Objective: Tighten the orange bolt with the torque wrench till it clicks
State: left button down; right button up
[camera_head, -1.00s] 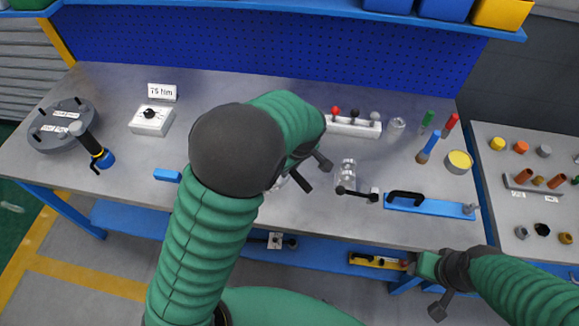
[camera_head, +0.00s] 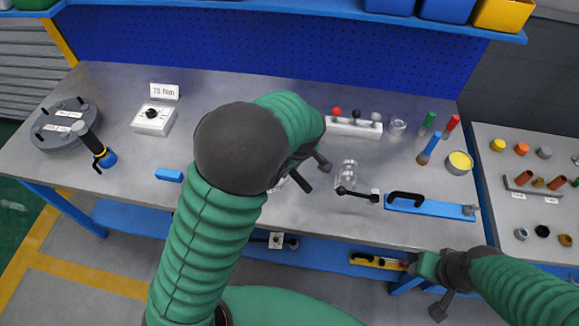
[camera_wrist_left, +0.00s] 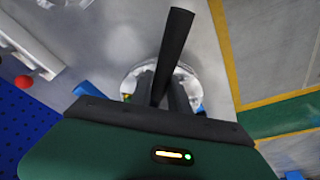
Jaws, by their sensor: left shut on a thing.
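My left gripper (camera_head: 311,172) hangs over the middle of the bench, with its arm covering much of the work spot. In the left wrist view its fingers (camera_wrist_left: 161,92) are shut around a long black bar (camera_wrist_left: 176,42), perhaps the torque wrench's handle; I cannot be sure. A shiny round flanged part (camera_wrist_left: 191,84) lies beneath the fingers, and only a sliver of it (camera_head: 280,183) shows in the head view. I cannot make out the orange bolt there. My right gripper (camera_head: 438,288) is low at the right, off the bench's front edge, its jaw opening unclear.
A dial box (camera_head: 153,118) stands by a "75 Nm" sign (camera_head: 164,91). A clear jar (camera_head: 347,174), black lever (camera_head: 359,194) and blue plate (camera_head: 440,208) lie right of my left gripper.

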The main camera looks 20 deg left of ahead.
dwell(0.3)
pick_arm(q)
jog(key=shift+f+b, duration=0.55)
jog(key=shift+f, duration=0.55)
jog(key=shift+a, duration=0.1)
dwell(0.3)
jog(key=s+a+m+t+h, duration=0.1)
jog(key=s+a+m, duration=0.4)
jog(key=s, duration=0.1)
jog(key=shift+a+f+m, duration=0.2)
jog(key=shift+a+m, duration=0.05)
jog(key=shift+m, duration=0.05)
dwell(1.0)
jog(key=shift+w+d+f+n, duration=0.1)
jog(key=shift+w+d+n, duration=0.5)
jog(key=shift+d, duration=0.1)
